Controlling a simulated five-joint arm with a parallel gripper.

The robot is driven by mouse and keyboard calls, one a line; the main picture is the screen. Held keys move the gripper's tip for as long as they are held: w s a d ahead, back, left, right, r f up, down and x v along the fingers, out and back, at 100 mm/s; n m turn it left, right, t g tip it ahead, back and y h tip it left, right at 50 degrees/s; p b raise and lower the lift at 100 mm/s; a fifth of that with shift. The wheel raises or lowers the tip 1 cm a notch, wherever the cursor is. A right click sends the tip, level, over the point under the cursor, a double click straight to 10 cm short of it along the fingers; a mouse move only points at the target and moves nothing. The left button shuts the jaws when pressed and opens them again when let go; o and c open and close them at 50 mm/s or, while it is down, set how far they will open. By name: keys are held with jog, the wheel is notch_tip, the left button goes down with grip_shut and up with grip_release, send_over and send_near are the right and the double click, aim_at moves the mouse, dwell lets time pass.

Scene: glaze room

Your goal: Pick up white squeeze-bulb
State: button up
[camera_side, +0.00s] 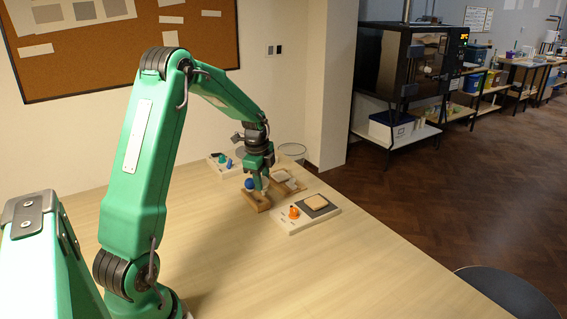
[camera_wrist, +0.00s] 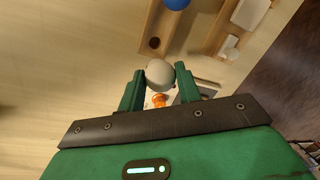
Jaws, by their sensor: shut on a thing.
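The white squeeze-bulb (camera_wrist: 160,73) is held between the two green fingers of my gripper (camera_wrist: 160,86) in the wrist view. The bulb looks round and off-white, and part of an orange piece (camera_wrist: 159,99) shows just below it. In the side view my gripper (camera_side: 262,184) points down over the wooden trays, and the bulb there is small and mostly hidden by the fingers. I cannot tell whether it is clear of the tray. A blue ball (camera_side: 250,184) sits in the wooden tray (camera_side: 256,203) beside my gripper.
A white board (camera_side: 312,223) with an orange bulb (camera_side: 294,212) and a dark pad lies right of my gripper. A second wooden tray (camera_wrist: 208,45) holds pale blocks. The table's front is clear.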

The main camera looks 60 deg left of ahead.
jog(key=d+r, duration=0.5)
jog(key=d, duration=0.4)
jog(key=shift+w+d+r, duration=0.4)
send_over(316, 202)
jog(key=shift+f, duration=1)
jog(key=shift+d+h, duration=0.25)
jog(key=shift+h, duration=0.05)
jog(key=shift+f, duration=0.15)
jog(key=shift+f, duration=1.85)
jog(key=shift+a+f, duration=0.15)
jog(key=shift+f, duration=0.35)
